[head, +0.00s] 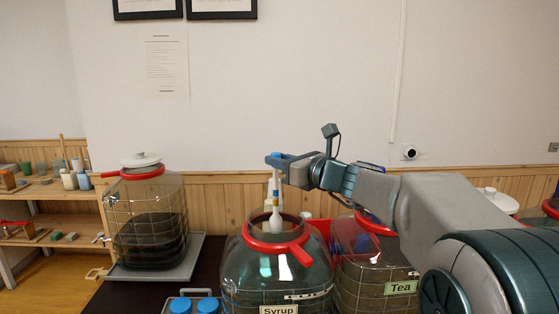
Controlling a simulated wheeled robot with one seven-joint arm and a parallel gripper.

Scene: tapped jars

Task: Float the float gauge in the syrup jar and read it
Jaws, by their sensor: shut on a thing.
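The float gauge (275,218) has a pale slim stem with coloured bands and a white bulb at its lower end. My gripper (276,161) is shut on its top and holds it upright. The syrup jar (262,275) is a large clear jar labelled "Syrup", with a red collar and an uncovered mouth. The gauge hangs over this mouth, its bulb at about rim height in the picture. I cannot tell whether the bulb is inside the mouth. The syrup's surface is not clearly visible.
The tea jar (372,272) stands just right of the syrup jar, partly behind my arm. A lidded jar of dark liquid (148,240) stands at left on a grey tray (192,264). Blue-capped containers (194,306) are at the front. Shelves (45,190) stand far left.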

